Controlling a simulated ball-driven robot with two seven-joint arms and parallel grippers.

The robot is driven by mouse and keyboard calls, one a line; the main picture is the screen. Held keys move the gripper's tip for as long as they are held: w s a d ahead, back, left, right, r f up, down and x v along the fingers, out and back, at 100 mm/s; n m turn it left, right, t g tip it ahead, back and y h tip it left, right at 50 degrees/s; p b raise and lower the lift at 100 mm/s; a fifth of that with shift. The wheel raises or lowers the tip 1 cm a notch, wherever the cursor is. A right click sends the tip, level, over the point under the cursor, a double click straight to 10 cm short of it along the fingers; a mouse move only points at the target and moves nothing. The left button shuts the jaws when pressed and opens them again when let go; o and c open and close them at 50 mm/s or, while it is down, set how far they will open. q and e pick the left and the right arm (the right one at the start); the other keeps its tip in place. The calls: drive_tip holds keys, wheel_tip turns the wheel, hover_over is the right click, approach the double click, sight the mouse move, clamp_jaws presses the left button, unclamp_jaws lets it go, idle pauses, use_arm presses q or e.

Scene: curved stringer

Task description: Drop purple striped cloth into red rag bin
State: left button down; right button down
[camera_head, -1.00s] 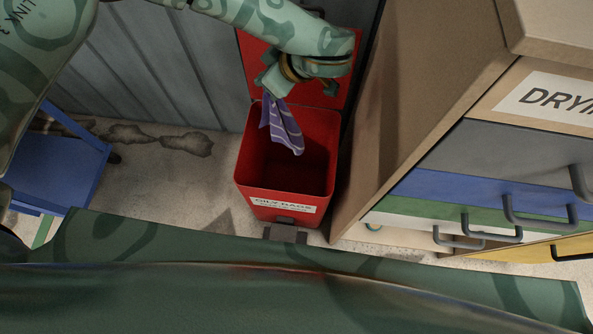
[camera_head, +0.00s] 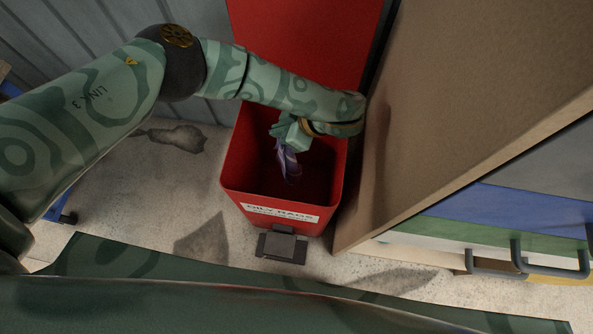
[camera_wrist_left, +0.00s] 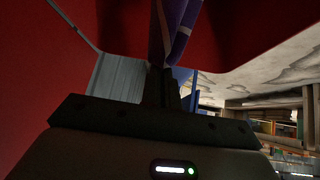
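The red rag bin (camera_head: 236,168) stands open on the floor, its lid (camera_head: 300,45) raised at the back and a white label on its front. My left gripper (camera_head: 285,146) reaches down into the bin's mouth. It is shut on the purple striped cloth (camera_head: 289,166), which hangs down inside the bin. In the left wrist view the cloth (camera_wrist_left: 176,30) runs from between the closed fingers (camera_wrist_left: 163,85), with red bin walls around it. The cloth's lower end is in shadow. My right gripper is not in view.
A wooden cabinet (camera_head: 440,110) with coloured drawers and grey handles (camera_head: 550,262) stands close on the bin's right. A grey pedal (camera_head: 282,246) sticks out at the bin's front. A corrugated wall (camera_head: 110,50) is behind. Stained floor (camera_head: 150,215) is clear on the left.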

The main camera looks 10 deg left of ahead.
use_arm(q)
drive_tip(key=shift+f+b, duration=0.45)
drive_tip(key=shift+f, duration=0.65)
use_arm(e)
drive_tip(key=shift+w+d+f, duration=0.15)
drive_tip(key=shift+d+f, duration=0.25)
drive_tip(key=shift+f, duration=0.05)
use_arm(q)
drive_tip(key=shift+c, duration=1.4)
unclamp_jaws()
wheel_tip(320, 180, up, 6)
drive_tip(key=d+h+p, duration=0.2)
drive_tip(key=h+p, duration=0.2)
drive_tip(key=p, duration=0.2)
drive_tip(key=shift+s+d+g, duration=0.15)
drive_tip(key=shift+s+g, duration=0.1)
drive_tip(key=shift+g, duration=0.15)
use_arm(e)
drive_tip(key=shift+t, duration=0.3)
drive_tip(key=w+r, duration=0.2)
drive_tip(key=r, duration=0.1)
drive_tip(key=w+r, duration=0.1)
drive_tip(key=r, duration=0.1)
use_arm(q)
drive_tip(key=shift+f, duration=0.1)
